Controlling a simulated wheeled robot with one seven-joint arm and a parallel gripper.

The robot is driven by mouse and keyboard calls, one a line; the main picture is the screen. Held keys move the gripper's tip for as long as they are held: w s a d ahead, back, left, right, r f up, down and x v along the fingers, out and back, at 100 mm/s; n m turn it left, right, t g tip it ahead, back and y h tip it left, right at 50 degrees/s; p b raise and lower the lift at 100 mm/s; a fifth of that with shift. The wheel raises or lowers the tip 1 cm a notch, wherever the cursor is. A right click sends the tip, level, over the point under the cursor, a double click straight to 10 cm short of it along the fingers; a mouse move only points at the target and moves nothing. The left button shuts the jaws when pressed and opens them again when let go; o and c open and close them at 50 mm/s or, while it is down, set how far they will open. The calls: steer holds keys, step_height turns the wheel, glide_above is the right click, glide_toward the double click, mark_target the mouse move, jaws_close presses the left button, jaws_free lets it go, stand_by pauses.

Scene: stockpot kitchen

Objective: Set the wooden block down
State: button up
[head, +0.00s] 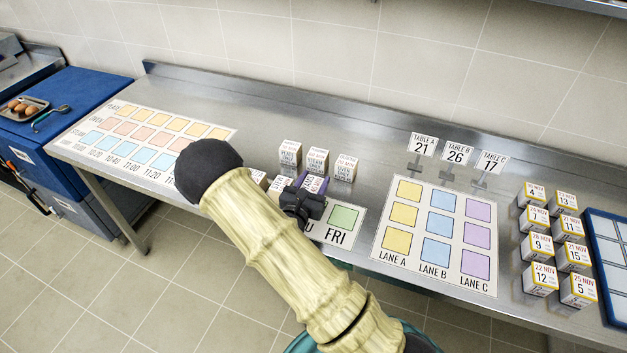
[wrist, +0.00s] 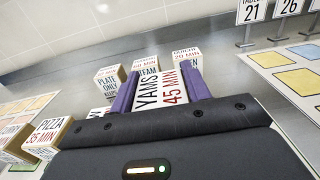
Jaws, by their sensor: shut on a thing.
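The wooden block, white-faced and lettered YAMS 45 MIN (wrist: 161,93), stands between the two purple fingers of my gripper (wrist: 159,74) in the wrist view. My gripper is shut on it. In the head view my gripper (head: 311,186) is over the steel counter (head: 270,103), by the left side of the green FRI square (head: 343,216). My arm and wrist hide most of the held block there. Whether its underside touches the counter cannot be told.
Three labelled blocks (head: 317,161) stand just behind my gripper. A PIZZA block (wrist: 48,136) and another stand to its left in the wrist view. A lane sheet (head: 385,262) lies right, with table signs (head: 456,151) behind it. Several dated boxes (head: 541,247) stand farther right.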

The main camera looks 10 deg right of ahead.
steer(key=shift+f+b, duration=0.85)
steer(key=shift+f, duration=0.6)
steer(key=shift+f+b, duration=0.4)
steer(key=shift+f, duration=0.15)
steer(key=o, duration=1.1)
steer(key=shift+o, duration=0.2)
steer(key=b+v, duration=0.2)
steer(key=v, duration=1.5)
steer(key=shift+s+b, duration=0.15)
steer(key=shift+b, duration=0.15)
steer(key=shift+a, duration=0.1)
